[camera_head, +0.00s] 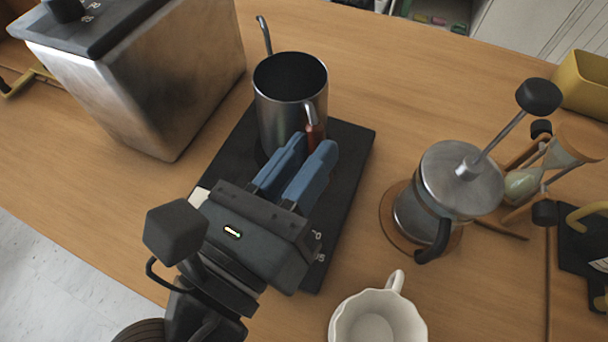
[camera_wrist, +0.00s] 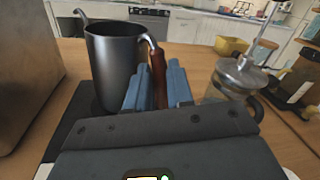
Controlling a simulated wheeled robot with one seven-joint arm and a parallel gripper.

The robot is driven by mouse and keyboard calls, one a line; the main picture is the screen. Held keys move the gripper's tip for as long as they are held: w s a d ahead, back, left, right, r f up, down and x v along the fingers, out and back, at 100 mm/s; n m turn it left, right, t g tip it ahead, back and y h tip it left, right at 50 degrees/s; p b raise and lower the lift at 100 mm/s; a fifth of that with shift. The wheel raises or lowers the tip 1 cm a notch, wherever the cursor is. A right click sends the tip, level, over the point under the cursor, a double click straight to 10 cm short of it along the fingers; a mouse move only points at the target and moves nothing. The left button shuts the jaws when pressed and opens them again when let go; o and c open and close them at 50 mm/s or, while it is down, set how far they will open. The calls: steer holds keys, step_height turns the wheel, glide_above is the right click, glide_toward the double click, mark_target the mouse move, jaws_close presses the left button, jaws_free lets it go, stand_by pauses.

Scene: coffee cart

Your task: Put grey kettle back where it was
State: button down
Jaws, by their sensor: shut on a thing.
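The grey kettle (camera_head: 287,95) is an open-topped metal pot with a thin curved spout at the back and a reddish-brown handle (camera_head: 316,133) toward me. It appears upright over the rear part of a flat black plate (camera_head: 348,155); I cannot tell whether its base touches the plate. My gripper (camera_head: 308,155) has its blue fingers shut on the handle. In the wrist view the kettle (camera_wrist: 115,62) stands left of centre, and its handle (camera_wrist: 158,80) runs down between the fingers (camera_wrist: 156,85). The kettle's base is partly hidden by the fingers.
A large metal box-shaped machine (camera_head: 165,75) stands left of the plate. A French press (camera_head: 450,185) on a round wooden coaster stands to the right. A white cup (camera_head: 378,312) is at the front. An hourglass (camera_head: 545,170) and yellow container (camera_head: 585,83) are further right. Bare wood lies behind the kettle.

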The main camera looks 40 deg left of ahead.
steer(key=shift+f+b, duration=0.5)
steer(key=shift+f, duration=0.15)
steer(key=shift+r, duration=0.1)
steer(key=c, duration=1)
jaws_free()
steer(key=shift+f, duration=0.2)
steer(key=shift+r, duration=0.1)
steer(key=shift+s, duration=0.3)
steer(key=s+d, duration=0.1)
steer(key=s, duration=1)
steer(key=shift+s, duration=0.2)
